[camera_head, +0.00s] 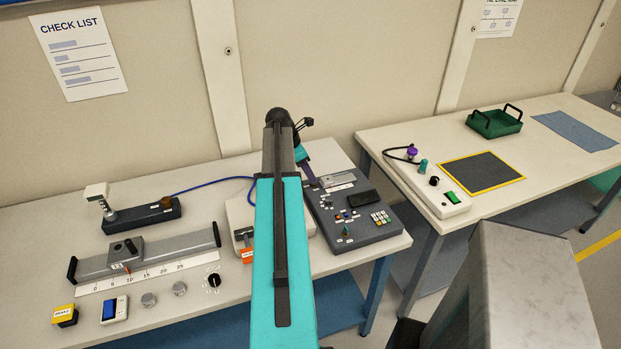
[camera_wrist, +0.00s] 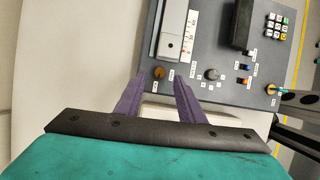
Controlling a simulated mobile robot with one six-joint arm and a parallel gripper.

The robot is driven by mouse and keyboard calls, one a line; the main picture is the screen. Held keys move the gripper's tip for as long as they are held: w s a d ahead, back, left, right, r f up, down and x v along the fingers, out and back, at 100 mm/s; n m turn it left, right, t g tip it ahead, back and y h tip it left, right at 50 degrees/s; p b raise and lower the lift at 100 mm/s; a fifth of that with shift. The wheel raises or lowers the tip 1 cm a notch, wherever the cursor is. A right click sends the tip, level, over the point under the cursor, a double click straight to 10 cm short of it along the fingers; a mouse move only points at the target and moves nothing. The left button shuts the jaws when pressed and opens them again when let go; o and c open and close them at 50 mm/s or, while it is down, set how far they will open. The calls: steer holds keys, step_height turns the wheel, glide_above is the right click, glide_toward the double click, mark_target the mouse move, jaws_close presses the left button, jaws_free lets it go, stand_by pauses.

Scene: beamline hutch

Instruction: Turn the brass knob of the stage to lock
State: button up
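The brass knob (camera_wrist: 159,73) shows in the wrist view at the near end of the stage (camera_wrist: 172,45), a pale block with a printed scale on the dark grey console (camera_wrist: 218,38). My gripper (camera_wrist: 161,79) has two purple fingers, spread apart and empty. Their tips lie on either side of the knob in the picture; I cannot tell how far above it they are. In the head view my gripper (camera_head: 312,182) is at the console's left edge, mostly hidden behind my teal arm. The stage (camera_head: 340,187) shows there, but I cannot make out the knob.
A grey dial (camera_wrist: 212,74), coloured buttons (camera_wrist: 245,68) and a keypad (camera_wrist: 277,25) are close on the console. A joystick (camera_head: 346,230) stands near its front. A rail with a slider (camera_head: 127,253) lies left on the bench. A second bench (camera_head: 560,130) is at right.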

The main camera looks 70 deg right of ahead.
steer(key=b+v, duration=0.2)
steer(key=v, duration=0.8)
steer(key=shift+r, duration=0.2)
stand_by(0.4)
